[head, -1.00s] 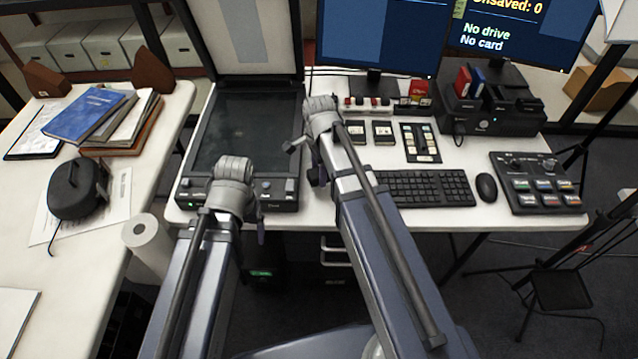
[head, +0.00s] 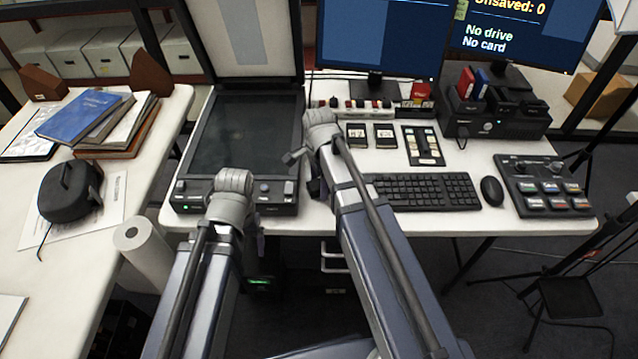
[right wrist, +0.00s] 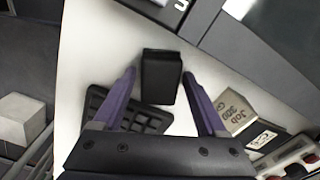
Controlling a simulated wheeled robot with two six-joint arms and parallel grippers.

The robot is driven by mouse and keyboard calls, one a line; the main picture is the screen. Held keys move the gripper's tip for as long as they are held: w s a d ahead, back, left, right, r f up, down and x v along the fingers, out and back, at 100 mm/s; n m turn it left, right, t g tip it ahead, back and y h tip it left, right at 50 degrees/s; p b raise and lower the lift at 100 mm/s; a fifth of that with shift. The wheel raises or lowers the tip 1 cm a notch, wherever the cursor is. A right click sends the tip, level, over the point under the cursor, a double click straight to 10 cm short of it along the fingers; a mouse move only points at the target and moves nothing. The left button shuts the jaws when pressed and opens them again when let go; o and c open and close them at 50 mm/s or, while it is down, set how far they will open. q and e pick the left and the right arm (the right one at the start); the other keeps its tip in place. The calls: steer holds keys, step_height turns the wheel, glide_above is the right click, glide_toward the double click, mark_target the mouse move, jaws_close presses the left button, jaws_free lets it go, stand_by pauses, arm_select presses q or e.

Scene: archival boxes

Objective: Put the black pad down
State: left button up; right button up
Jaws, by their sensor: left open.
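In the right wrist view, a small black pad (right wrist: 160,77) is between the two purple fingers of my right gripper (right wrist: 159,75). It fills nearly the whole gap at the fingertips, over the white desk. How far it is above the desk I cannot tell. In the head view, my right gripper (head: 313,187) is mostly hidden behind its arm, between the scanner and the keyboard, and the pad is hidden there. My left gripper (head: 258,243) is open, mostly hidden by its wrist, at the scanner's front edge.
A flatbed scanner (head: 245,135) fills the desk's left side. A keyboard (head: 425,191), mouse (head: 491,191) and control panel (head: 545,186) lie to the right. A slotted black tray (head: 423,146) lies behind the keyboard. A block marked Job (right wrist: 233,112) is right of my right fingers.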

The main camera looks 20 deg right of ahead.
mark_target(319, 183)
steer(key=shift+o, duration=0.7)
steer(key=shift+r, duration=0.1)
step_height(319, 183, up, 12)
steer(key=p, duration=1.2)
step_height(319, 183, down, 12)
steer(key=b, duration=1.1)
steer(key=shift+b, duration=0.4)
steer(key=shift+r, duration=0.1)
